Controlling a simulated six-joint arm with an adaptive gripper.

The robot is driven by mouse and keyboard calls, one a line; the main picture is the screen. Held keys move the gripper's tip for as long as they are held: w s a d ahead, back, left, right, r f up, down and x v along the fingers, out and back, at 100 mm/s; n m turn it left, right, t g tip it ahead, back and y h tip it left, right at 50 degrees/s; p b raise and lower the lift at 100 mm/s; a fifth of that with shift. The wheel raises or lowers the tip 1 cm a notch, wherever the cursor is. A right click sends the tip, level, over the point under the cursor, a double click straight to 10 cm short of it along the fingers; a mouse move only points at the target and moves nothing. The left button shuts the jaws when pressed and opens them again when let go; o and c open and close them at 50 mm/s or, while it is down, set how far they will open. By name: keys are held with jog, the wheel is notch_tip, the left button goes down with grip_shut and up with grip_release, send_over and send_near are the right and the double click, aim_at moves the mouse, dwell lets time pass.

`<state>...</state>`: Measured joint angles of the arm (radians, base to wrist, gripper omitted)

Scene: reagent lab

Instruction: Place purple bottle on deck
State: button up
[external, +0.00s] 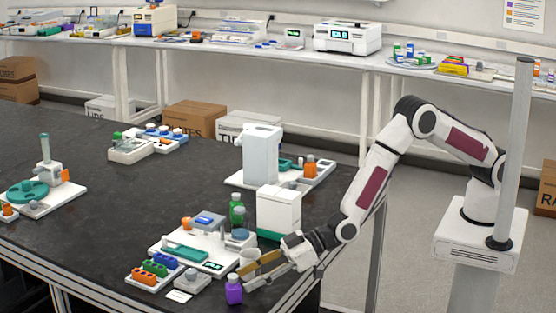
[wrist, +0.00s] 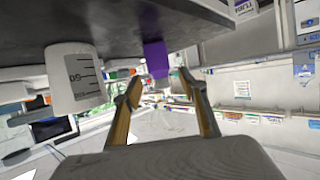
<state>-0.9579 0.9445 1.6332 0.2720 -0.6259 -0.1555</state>
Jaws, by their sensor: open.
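The purple bottle (external: 234,291) stands upright near the front edge of the dark table; its cap is grey. In the wrist view the bottle (wrist: 156,60) hangs from the table at the top of the inverted picture, between the fingertips. My gripper (external: 245,279) is low over the table, its fingers open and pointing at the bottle. In the wrist view the gripper (wrist: 158,80) has a gap between its fingers, and contact with the bottle cannot be told. A white deck-like plate (external: 178,244) with a teal strip and small display lies left of my gripper.
A white graduated beaker (external: 249,257) is close beside my fingers; it also shows in the wrist view (wrist: 75,85). A green bottle (external: 237,210) and a white box-shaped unit (external: 279,211) stand behind. A rack with coloured pieces (external: 153,270) is at left. The table's left middle is clear.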

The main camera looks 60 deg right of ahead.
jog(key=shift+v, duration=3.45)
jog(key=shift+d, duration=0.1)
jog(key=w+d+r+m+h, duration=0.1)
jog(key=d+r+h, duration=0.1)
jog(key=d+r, duration=0.65)
jog(key=w+d+r+m+h, duration=0.15)
jog(key=d+r, duration=0.25)
jog(key=d, duration=0.9)
jog(key=w+d+r+m+h, duration=0.1)
jog(key=d+r+m, duration=0.1)
jog(key=d+r, duration=0.6)
jog(key=s+d+m+g+h, duration=0.1)
jog(key=s+d, duration=0.4)
jog(key=d, duration=0.3)
jog(key=s+d+m+g+h, duration=0.1)
jog(key=s+d, duration=0.3)
jog(key=d, duration=0.5)
jog(key=s+d+m+g+h, duration=0.1)
jog(key=s+d, duration=0.4)
jog(key=s, duration=0.3)
jog(key=s+d+m+h, duration=0.1)
jog(key=s+d+h, duration=0.1)
jog(key=s+d, duration=0.4)
jog(key=s+f, duration=0.1)
jog(key=s, duration=0.2)
jog(key=shift+d+g, duration=0.25)
jog(key=shift+g, duration=0.15)
